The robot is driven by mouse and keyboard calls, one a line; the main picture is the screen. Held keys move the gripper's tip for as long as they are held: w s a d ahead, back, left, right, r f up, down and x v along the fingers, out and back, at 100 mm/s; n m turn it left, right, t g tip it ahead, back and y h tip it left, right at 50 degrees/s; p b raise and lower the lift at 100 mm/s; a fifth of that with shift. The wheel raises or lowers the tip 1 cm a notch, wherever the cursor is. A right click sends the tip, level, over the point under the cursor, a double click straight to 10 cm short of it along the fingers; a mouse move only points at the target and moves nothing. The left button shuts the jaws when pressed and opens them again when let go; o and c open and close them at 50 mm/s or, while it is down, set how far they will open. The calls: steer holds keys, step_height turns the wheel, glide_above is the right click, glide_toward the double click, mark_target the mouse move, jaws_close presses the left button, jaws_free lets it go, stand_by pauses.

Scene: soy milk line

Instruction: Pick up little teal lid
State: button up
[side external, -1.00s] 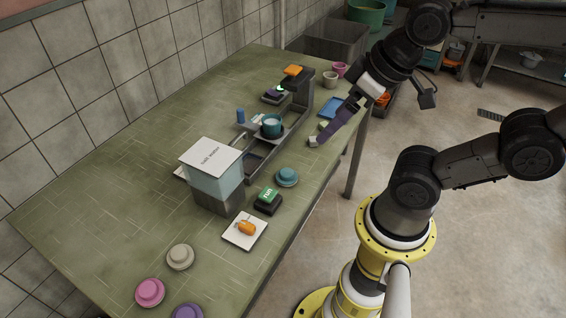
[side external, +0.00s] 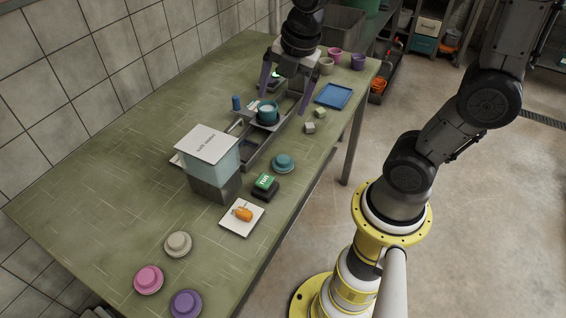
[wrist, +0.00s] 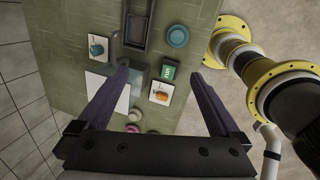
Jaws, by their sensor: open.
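The little teal lid (side external: 284,162), a round disc with a raised knob, lies on the green table to the right of the soy-milk machine. In the wrist view the teal lid (wrist: 178,36) shows near the top, beyond the fingertips. My gripper (side external: 283,104) points down with purple fingers spread wide, above the machine's far part and behind the lid. In the wrist view my gripper (wrist: 160,74) has nothing between its fingers and is apart from the lid.
A teal cup (side external: 268,117) stands in the machine, below my fingers. A green run button (side external: 265,183) and a card with an orange object (side external: 243,214) sit near the lid. Beige (side external: 178,244), pink (side external: 149,279) and purple (side external: 186,304) lids lie at the front. A blue tray (side external: 334,95) lies behind.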

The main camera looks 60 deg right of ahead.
mark_target(283, 159)
steer(key=d+f+g, duration=0.1)
steer(key=f, duration=0.6)
steer(key=w+f+g, duration=0.1)
steer(key=f, duration=0.6)
steer(key=d+f, duration=0.1)
steer(key=f, duration=0.7)
steer(key=shift+w+d+n+g, duration=0.25)
steer(key=shift+d+n+g, duration=0.05)
steer(key=shift+n+g, duration=0.1)
steer(key=shift+c, duration=0.3)
steer(key=c, duration=1.2)
